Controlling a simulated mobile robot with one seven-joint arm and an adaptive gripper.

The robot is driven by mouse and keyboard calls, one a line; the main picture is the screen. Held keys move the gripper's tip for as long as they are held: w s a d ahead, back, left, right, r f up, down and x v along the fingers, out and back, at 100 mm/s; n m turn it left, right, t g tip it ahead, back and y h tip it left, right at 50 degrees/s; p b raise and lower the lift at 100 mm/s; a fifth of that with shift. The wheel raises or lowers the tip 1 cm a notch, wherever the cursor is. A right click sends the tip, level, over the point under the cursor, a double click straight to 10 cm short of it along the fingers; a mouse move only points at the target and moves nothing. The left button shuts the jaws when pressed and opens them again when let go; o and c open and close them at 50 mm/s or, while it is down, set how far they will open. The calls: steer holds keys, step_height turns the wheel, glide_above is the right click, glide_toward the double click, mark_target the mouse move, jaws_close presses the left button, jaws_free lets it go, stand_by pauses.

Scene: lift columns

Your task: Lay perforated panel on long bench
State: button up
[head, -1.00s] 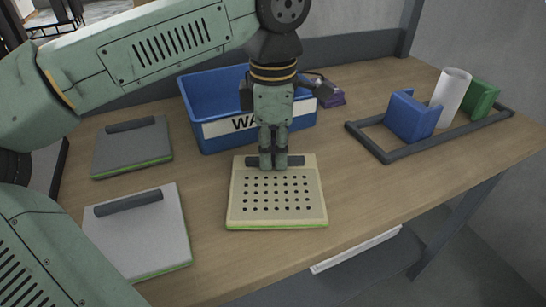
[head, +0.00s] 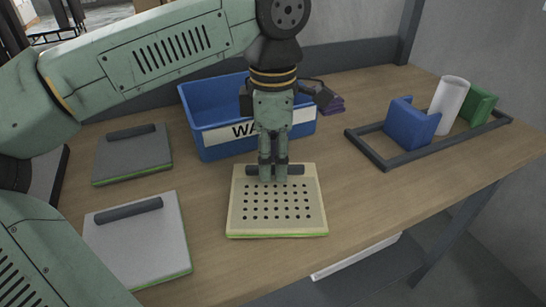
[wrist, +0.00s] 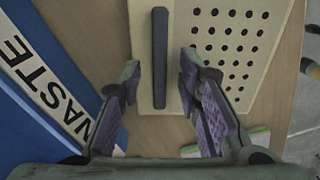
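The perforated panel (head: 240,213) is a cream plate with rows of dark holes, a dark bar handle along its far side and a green lower edge. It lies flat on the wooden bench top (head: 345,215), in front of the blue bin. My gripper (head: 273,180) is above the panel at its handle. In the wrist view the handle (wrist: 160,57) lies between the two open fingertips (wrist: 160,66), with a gap on each side. The panel's holed face (wrist: 228,40) shows to the right there.
A blue bin (head: 212,146) marked "WA..." stands just behind the panel. A dark grey panel (head: 130,163) and a light grey panel (head: 145,245) lie left. A dark frame (head: 385,163), blue block (head: 412,122), white cylinder (head: 448,105) and green block (head: 480,105) are right. Bench between is clear.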

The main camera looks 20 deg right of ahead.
step_height(320, 180, up, 12)
stand_by(0.4)
